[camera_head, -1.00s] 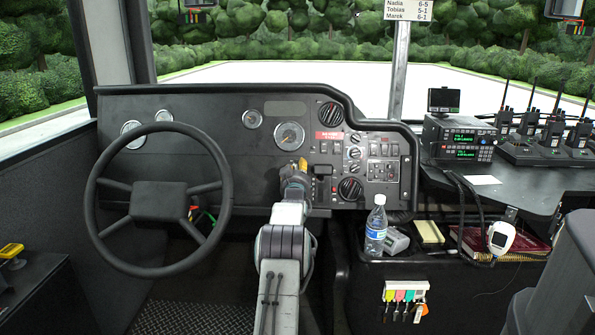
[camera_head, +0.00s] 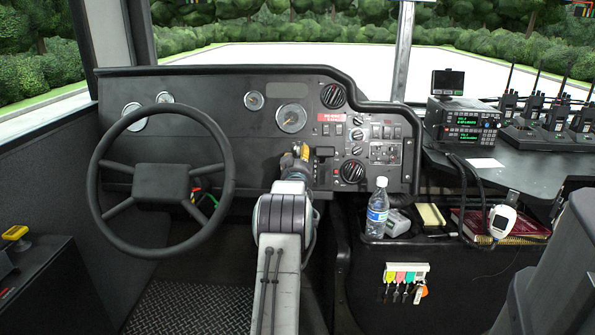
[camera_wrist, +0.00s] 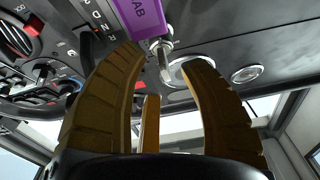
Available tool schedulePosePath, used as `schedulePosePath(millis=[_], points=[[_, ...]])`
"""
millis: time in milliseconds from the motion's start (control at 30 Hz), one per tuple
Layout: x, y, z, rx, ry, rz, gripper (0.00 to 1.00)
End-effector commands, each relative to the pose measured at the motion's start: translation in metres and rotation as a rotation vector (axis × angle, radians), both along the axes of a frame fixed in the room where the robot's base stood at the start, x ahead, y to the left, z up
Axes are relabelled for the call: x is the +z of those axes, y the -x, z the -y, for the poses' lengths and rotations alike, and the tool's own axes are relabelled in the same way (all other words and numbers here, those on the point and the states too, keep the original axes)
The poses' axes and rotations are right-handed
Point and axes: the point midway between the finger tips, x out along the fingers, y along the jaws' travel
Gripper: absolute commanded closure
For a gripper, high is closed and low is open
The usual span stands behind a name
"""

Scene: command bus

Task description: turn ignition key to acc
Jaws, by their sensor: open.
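In the wrist view, a silver key (camera_wrist: 160,47) with a purple tag (camera_wrist: 139,17) stands at the dash panel, beyond my fingertips. A round metal ring (camera_wrist: 174,72) shows beside it, partly behind a finger. My gripper (camera_wrist: 160,62) is open, with its brown fingers apart and the key's metal part near the gap between the tips. I cannot tell whether a finger touches it. In the head view, my gripper (camera_head: 302,150) is in front of the dashboard (camera_head: 230,150), right of the steering wheel, and hides the key.
The steering wheel (camera_head: 161,180) is close on the left. A switch panel (camera_head: 375,150) with knobs is to the right. A water bottle (camera_head: 377,208) stands on the console, above a rack of coloured key tags (camera_head: 406,268). Radios (camera_head: 462,125) stand at the right.

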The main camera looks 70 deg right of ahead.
Motion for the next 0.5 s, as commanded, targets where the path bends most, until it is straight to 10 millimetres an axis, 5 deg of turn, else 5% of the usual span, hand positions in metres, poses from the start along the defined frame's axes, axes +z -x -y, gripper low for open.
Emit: schedulePosePath(millis=[500], points=[[-0.003,0.020,-0.054,0.000,0.000,0.000,0.61]])
